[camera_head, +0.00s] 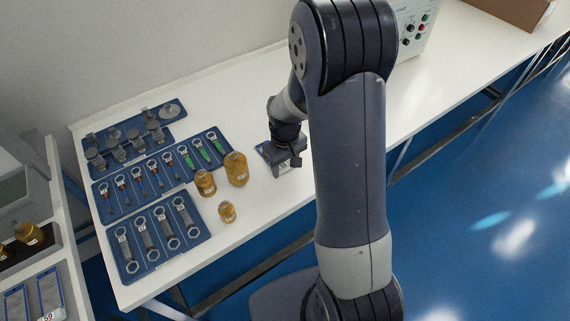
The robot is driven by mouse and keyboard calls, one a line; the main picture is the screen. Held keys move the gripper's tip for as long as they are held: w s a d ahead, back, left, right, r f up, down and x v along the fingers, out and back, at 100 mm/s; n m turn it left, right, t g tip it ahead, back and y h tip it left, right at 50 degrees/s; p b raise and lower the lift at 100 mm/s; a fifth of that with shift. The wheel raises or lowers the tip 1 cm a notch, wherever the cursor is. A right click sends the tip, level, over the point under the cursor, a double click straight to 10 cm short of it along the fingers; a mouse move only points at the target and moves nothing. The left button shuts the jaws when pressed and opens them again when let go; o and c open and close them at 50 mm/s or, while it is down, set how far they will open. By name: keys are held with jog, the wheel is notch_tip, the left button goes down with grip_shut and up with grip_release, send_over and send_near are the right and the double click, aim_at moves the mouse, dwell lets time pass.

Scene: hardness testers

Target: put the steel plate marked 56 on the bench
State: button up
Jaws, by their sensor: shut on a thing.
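My gripper (289,160) is over the white bench (240,115), to the right of the amber jars. It is shut on a flat grey-blue steel plate (264,149), which is partly hidden by the gripper. The plate is at or close above the bench top; I cannot tell whether it touches. Its mark cannot be read from here.
Blue trays of wrenches, screwdrivers and metal weights (170,236) cover the bench's left end. Amber jars (236,168) stand beside them. A control box (412,28) and a cardboard box (515,8) are farther back. A side table (70,280) holds more plates at lower left.

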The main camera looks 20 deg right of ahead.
jog(key=o, duration=1.1)
jog(key=shift+f, duration=0.1)
notch_tip(320, 180, up, 12)
jog(key=shift+r+p, duration=0.2)
jog(key=shift+p, duration=0.1)
jog(key=shift+f, duration=0.15)
notch_tip(320, 180, down, 12)
jog(key=shift+f, duration=0.1)
jog(key=shift+r, duration=1.9)
